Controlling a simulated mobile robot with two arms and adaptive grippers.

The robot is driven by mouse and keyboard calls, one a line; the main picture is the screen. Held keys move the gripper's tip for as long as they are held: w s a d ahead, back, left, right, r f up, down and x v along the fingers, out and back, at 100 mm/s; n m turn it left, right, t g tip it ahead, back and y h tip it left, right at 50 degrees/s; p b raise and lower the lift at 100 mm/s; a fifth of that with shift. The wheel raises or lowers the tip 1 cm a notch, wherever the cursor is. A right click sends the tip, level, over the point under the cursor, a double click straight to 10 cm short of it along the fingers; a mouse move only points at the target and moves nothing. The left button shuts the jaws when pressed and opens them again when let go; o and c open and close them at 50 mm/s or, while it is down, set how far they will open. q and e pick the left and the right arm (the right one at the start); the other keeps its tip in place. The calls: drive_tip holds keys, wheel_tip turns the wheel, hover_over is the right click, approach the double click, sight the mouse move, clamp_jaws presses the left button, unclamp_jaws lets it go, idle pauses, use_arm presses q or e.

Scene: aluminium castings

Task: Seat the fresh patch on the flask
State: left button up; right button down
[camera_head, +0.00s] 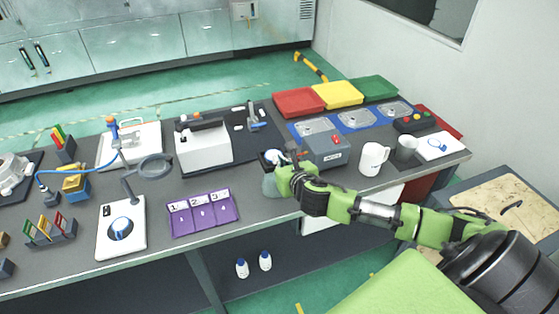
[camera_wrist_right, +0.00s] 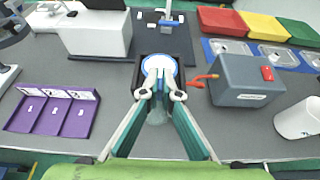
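My right gripper (camera_head: 277,166) reaches over the front edge of the bench. In the right wrist view its two fingers (camera_wrist_right: 160,78) converge over a white disc with a blue rim (camera_wrist_right: 159,63), set in a black square holder (camera_wrist_right: 184,58). Only a narrow space shows between the fingertips, and I cannot tell whether something thin is held there. A translucent grey-green vessel, perhaps the flask (camera_head: 269,187), is partly hidden by the gripper; it shows between the fingers (camera_wrist_right: 157,115). I cannot make out the patch for certain. My left gripper is out of view.
A grey box with a red switch (camera_head: 327,147) and an orange-red spout stands close right of the gripper. A white mug (camera_head: 373,159) is farther right. A purple numbered tray (camera_head: 203,213) lies to the left, a white machine (camera_head: 203,152) behind it. Red, yellow and green bins line the back.

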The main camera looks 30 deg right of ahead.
drive_tip(key=shift+f+b, duration=0.35)
drive_tip(key=shift+f, duration=0.35)
drive_tip(key=c, duration=2.2)
unclamp_jaws()
drive_tip(key=shift+s, duration=0.15)
drive_tip(key=shift+f, duration=0.1)
drive_tip(key=shift+s+a, duration=0.1)
drive_tip(key=shift+s, duration=0.1)
drive_tip(key=v, duration=1.1)
drive_tip(key=shift+s+r, duration=0.2)
drive_tip(key=shift+r, duration=0.25)
